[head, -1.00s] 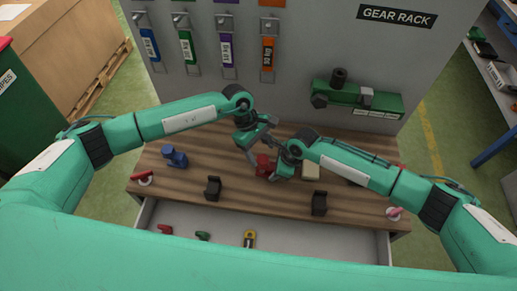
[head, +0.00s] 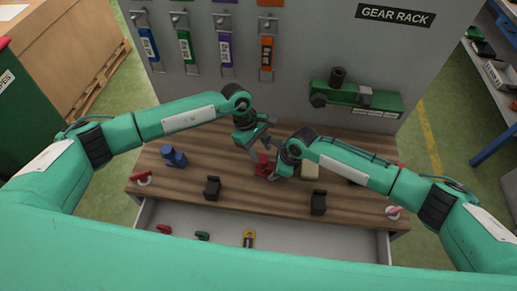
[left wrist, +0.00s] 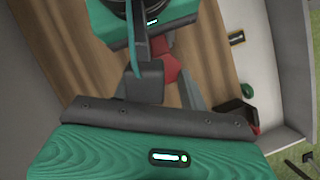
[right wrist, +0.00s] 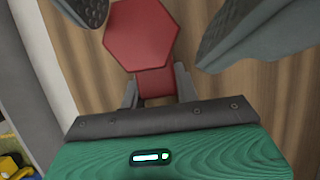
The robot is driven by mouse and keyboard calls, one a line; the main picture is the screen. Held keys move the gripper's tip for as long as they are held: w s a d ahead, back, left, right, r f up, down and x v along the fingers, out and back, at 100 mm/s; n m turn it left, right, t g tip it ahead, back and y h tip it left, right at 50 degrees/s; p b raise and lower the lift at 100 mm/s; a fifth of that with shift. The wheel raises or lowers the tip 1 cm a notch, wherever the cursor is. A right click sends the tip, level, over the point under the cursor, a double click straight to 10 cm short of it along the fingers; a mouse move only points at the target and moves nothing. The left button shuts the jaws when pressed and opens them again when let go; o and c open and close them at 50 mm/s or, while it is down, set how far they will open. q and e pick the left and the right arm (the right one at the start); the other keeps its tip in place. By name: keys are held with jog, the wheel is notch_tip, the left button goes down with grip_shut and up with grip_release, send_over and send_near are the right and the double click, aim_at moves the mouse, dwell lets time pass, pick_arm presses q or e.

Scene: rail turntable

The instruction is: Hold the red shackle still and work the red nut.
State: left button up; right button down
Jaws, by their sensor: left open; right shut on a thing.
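The red shackle (head: 264,168) is over the middle of the wooden bench in the head view, mostly hidden by both grippers. My right gripper (head: 275,173) is shut on it; the red body (right wrist: 158,82) shows between its fingers in the right wrist view. The red nut (right wrist: 142,32) shows there as a large hexagon at the shackle's near end. My left gripper (head: 262,150) is open, above the shackle. Its two dark fingertips (right wrist: 165,25) stand on either side of the nut, apart from it. In the left wrist view, a red part (left wrist: 167,66) is partly hidden behind a finger.
Two black holders (head: 212,188) stand near the bench's front edge. An open drawer (head: 295,240) in front holds several small parts. A gear rack panel rises behind.

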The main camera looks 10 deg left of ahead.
pick_arm(q)
jog(key=o, duration=0.6)
jog(key=f, duration=0.1)
jog(key=a+f, duration=0.1)
jog(key=s+f, duration=0.1)
jog(key=shift+s+a+f+y, duration=0.1)
jog(key=shift+a+f+y, duration=0.1)
jog(key=shift+f+y, duration=0.1)
jog(key=shift+c, duration=0.2)
jog(key=shift+w+d+r, duration=0.15)
jog(key=shift+d+r, duration=0.05)
jog(key=shift+r, duration=0.55)
jog(key=shift+w+d+r, duration=0.15)
jog(key=shift+d+r, duration=0.05)
jog(key=shift+r, duration=0.5)
jog(key=shift+v, duration=1.05)
jog(key=shift+s+d+r, duration=0.1)
jog(key=shift+d+r, duration=0.1)
jog(key=shift+r, duration=0.2)
jog(key=shift+s+d+r, duration=0.1)
jog(key=shift+d+r, duration=0.1)
jog(key=shift+r, duration=0.2)
jog(key=shift+w, duration=0.1)
